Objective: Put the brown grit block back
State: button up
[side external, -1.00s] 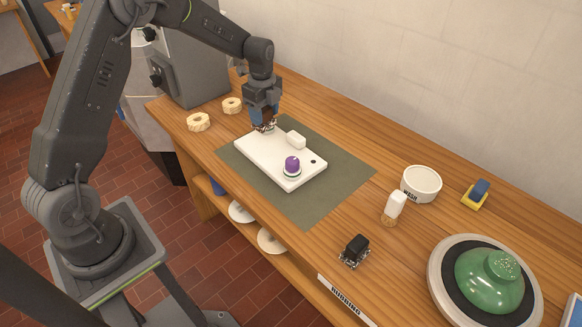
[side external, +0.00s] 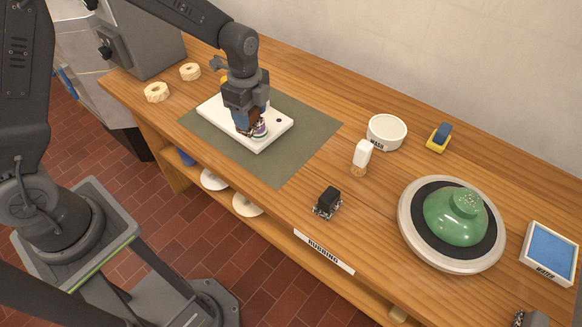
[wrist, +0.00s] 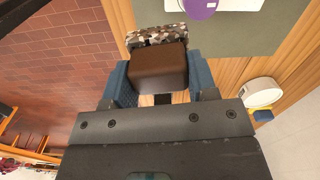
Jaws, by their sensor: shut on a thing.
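The brown grit block (wrist: 158,68) sits between the blue fingers of my gripper (side external: 245,122) in the wrist view, with its speckled multicoloured face pointing away from the palm. My gripper is shut on it. In the side external view, my gripper points down over the front part of the white board (side external: 275,128), close beside the purple knob (side external: 262,129). The block is mostly hidden there, and I cannot tell whether it touches the board. The purple knob also shows at the top of the wrist view (wrist: 200,8).
A black block (side external: 327,197) stands near the RUBBING label (side external: 323,252). A white brush (side external: 361,157), WASH bowl (side external: 386,132), yellow-blue block (side external: 439,137), green dome on a wheel (side external: 455,217) and WATER tray (side external: 548,252) are to the right. The bench between mat and wheel has free room.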

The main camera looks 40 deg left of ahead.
jog(key=d+f, duration=0.2)
jog(key=d, duration=0.1)
jog(key=w+d+f, duration=0.1)
jog(key=d+f, duration=0.1)
jog(key=d, duration=0.2)
jog(key=d+f, duration=0.2)
jog(key=d, duration=0.1)
jog(key=shift+w+d+f, duration=0.35)
jog(key=shift+d, duration=0.05)
jog(key=shift+f, duration=1.75)
jog(key=shift+f, duration=0.25)
jog(key=o, duration=1.1)
